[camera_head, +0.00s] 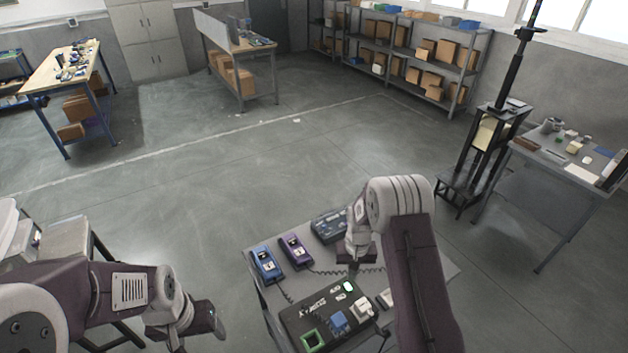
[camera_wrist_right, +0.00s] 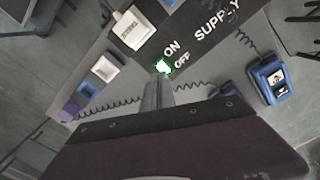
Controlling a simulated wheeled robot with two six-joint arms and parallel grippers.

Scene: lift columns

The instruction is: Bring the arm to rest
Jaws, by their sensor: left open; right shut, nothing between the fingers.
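My right arm reaches over a small grey table (camera_head: 262,247) in the head view. My right gripper (camera_head: 352,262) points down above the dark control panel (camera_head: 300,318). In the right wrist view my right gripper (camera_wrist_right: 160,88) is shut and empty, its tips appearing close to a green-lit switch (camera_wrist_right: 163,66) marked ON and OFF; I cannot tell if they touch it. The switch also shows lit in the head view (camera_head: 349,287). My left gripper (camera_head: 208,322) is open at the lower left, apart from the table, with nothing seen in it.
A blue pendant (camera_head: 267,263) and a purple pendant (camera_head: 296,252) with coiled cords lie on the table's left side. A blue block (camera_head: 339,322) and a green-framed square (camera_head: 312,341) sit on the panel. A black lift column (camera_head: 489,140) stands at right.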

